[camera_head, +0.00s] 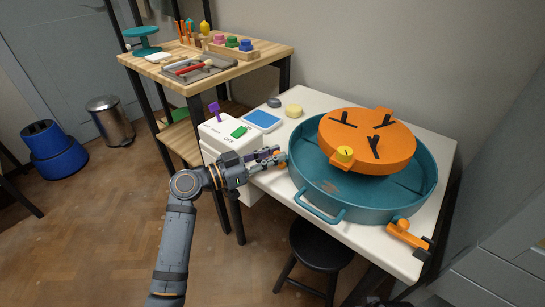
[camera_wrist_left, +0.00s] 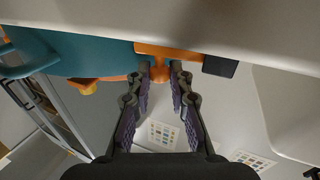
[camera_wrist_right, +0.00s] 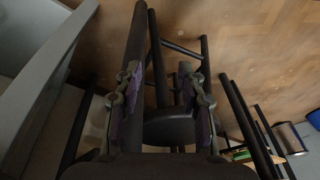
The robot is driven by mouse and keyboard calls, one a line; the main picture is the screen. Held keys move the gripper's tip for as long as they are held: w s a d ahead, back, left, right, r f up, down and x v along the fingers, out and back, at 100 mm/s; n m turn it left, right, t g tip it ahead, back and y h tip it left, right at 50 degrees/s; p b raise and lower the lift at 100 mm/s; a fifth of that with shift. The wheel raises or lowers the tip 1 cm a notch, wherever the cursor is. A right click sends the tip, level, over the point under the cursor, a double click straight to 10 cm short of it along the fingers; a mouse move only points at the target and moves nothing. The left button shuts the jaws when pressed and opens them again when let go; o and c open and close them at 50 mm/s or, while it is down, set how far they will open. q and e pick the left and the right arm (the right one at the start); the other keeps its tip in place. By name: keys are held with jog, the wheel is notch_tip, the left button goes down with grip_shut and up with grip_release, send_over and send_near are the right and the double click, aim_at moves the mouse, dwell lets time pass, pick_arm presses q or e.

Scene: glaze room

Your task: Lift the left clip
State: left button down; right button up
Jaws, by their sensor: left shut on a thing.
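The left clip (camera_wrist_left: 165,52) is an orange bar with a stem and a black end block, at the rim of a teal basin (camera_head: 333,208). My left gripper (camera_head: 280,158) is shut on the clip's stem; in the left wrist view its fingertips (camera_wrist_left: 163,70) stand on both sides of it. In the head view the clip is mostly hidden by the gripper. A second orange clip (camera_head: 408,236) with a black end is at the basin's front right. My right gripper (camera_wrist_right: 158,72) is open and empty over the floor and a dark stool.
A round orange piece (camera_head: 385,150) with black bars and a yellow knob (camera_head: 345,154) sits in the basin. A white switch box (camera_head: 228,135), blue pad (camera_head: 262,120) and yellow disc (camera_head: 294,111) are on the white table. A black stool (camera_head: 320,245) stands in front.

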pick_arm(q)
jog(key=shift+a, duration=0.1)
jog(key=shift+w+r+n+b, duration=0.1)
jog(key=shift+n+b, duration=0.3)
jog(key=shift+n, duration=0.1)
jog(key=shift+w+a+r+n+h+b, duration=0.1)
jog(key=shift+a+n+h+b, duration=0.05)
jog(key=shift+n+h+b, duration=0.2)
jog(key=n, duration=0.1)
jog(key=n+t+b, duration=0.1)
jog(key=a+r+n, duration=0.1)
jog(key=shift+w+t+h, duration=0.25)
jog(key=shift+w+t, duration=0.05)
jog(key=shift+w+a+r+n+t+b, duration=0.15)
jog(key=shift+n+b, duration=0.2)
jog(key=shift+n, duration=0.2)
jog(key=shift+w+a+r+n+t+b, duration=0.1)
jog(key=shift+a+n+t+b, duration=0.05)
jog(key=shift+n+b, duration=0.3)
pick_arm(e)
jog(key=shift+w+a+f+t+y, duration=0.15)
jog(key=shift+a+f+t, duration=0.2)
jog(key=shift+f, duration=0.4)
jog(key=shift+w+a+f+t+y, duration=0.15)
jog(key=shift+f+t, duration=0.3)
jog(key=shift+f, duration=0.3)
jog(key=shift+w+a+f+t, duration=0.1)
jog(key=shift+a+f+t, duration=0.25)
jog(key=shift+f, duration=0.4)
jog(key=shift+d, duration=0.1)
